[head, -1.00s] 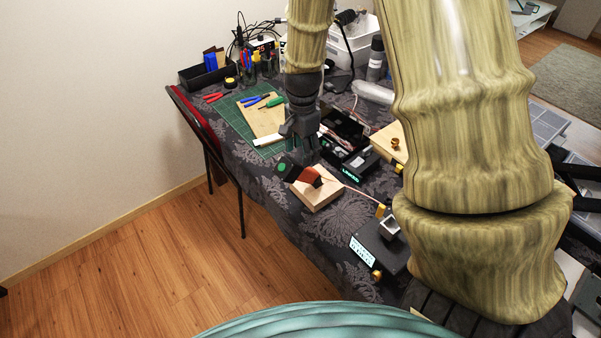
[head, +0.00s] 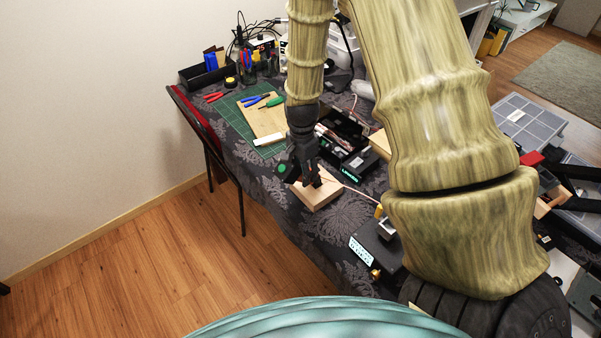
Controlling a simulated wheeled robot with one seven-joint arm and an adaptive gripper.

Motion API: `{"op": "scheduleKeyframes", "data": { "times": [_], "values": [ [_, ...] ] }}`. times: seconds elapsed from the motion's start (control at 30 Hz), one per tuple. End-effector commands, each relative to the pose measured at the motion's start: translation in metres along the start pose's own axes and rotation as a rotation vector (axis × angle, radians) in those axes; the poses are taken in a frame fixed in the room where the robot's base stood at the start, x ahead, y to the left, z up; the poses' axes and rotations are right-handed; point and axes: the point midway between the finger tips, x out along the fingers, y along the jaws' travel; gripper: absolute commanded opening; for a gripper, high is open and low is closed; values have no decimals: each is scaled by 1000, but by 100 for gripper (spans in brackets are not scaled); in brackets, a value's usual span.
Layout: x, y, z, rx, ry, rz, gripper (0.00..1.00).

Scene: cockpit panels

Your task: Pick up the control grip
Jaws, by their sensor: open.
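The control grip (head: 284,169) is a dark handle with a green end, resting tilted on a light wooden block (head: 321,197) near the table's front edge. Its orange-brown part is now mostly hidden behind my gripper. My gripper (head: 312,182) points down over the block, right at the grip, with its fingers open. I cannot tell whether the fingers touch the grip or straddle it.
A green cutting mat (head: 232,122) with a wooden board and pliers lies behind to the left. An open black case (head: 343,128) stands behind the block. A black device with a lit display (head: 364,252) sits in front to the right.

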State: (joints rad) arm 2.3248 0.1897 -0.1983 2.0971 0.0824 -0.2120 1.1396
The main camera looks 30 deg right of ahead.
Motion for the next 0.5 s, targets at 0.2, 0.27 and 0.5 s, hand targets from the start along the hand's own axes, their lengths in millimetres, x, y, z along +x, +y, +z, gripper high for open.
{"op": "scheduleKeyframes", "data": {
  "times": [0.2,0.27,0.5],
  "values": [
    [6,0,0,-1,0,0,57],
    [6,0,0,-1,0,0,57],
    [6,0,0,-1,0,0,33]
  ]
}}
